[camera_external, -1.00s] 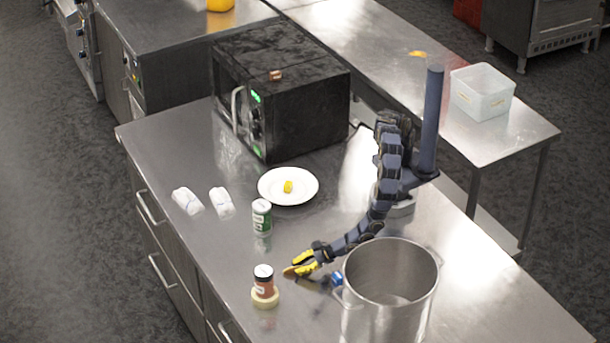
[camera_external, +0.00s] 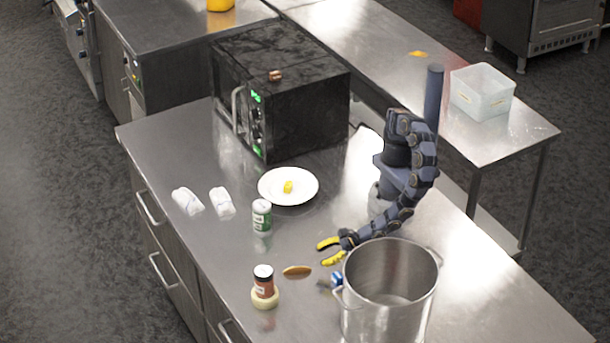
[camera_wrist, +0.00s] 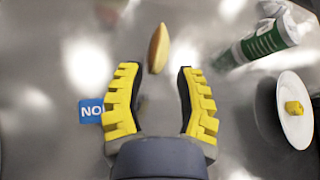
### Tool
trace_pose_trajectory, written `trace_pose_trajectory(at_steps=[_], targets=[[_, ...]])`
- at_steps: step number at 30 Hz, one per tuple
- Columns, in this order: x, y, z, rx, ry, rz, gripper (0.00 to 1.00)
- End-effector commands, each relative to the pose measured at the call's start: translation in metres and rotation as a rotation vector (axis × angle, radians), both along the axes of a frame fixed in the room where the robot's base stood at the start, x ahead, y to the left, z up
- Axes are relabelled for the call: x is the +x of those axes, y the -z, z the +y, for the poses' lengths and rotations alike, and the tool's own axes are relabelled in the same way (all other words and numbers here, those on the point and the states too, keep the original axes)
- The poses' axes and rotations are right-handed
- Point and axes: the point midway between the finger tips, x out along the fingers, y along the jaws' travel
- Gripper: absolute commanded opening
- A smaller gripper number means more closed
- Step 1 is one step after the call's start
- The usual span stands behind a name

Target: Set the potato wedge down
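The potato wedge (camera_external: 297,271) is a brown-orange, elongated piece lying on the steel counter, between the spice jar and the pot. It also shows in the wrist view (camera_wrist: 158,48), beyond my fingertips and apart from them. My gripper (camera_external: 328,250) has yellow fingers, spread open with nothing between them. It is to the right of the wedge and a little farther back. In the wrist view my open gripper (camera_wrist: 157,75) points toward the wedge.
A large steel pot (camera_external: 390,290) stands close to my arm, with a blue box (camera_external: 337,280) beside it. A red-labelled jar (camera_external: 264,282), a green can (camera_external: 262,216) and a white plate (camera_external: 300,199) with a yellow piece stand nearby. A black microwave (camera_external: 300,110) is behind.

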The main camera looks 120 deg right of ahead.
Motion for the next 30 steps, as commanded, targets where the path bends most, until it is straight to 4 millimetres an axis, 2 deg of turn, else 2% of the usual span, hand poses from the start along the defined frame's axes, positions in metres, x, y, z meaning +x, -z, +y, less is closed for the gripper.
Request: trace_pose_trajectory(at_steps=[3,9,17,20,23,25,28,30], targets=[[-0.014,-0.009,0.007,-0.001,-0.001,-0.001,0.34],[-0.026,-0.016,0.011,-0.002,0.001,0.001,0.34],[-0.028,-0.018,0.012,-0.001,0.003,0.002,0.34],[-0.023,-0.025,0.007,0.02,0.04,-0.02,0.34],[-0.011,-0.052,-0.015,0.09,0.177,-0.092,0.34],[-0.002,-0.081,-0.043,0.173,0.341,-0.175,0.34],[-0.002,-0.128,-0.097,0.306,0.639,-0.318,0.34],[-0.013,-0.154,-0.135,0.396,0.858,-0.411,0.34]])
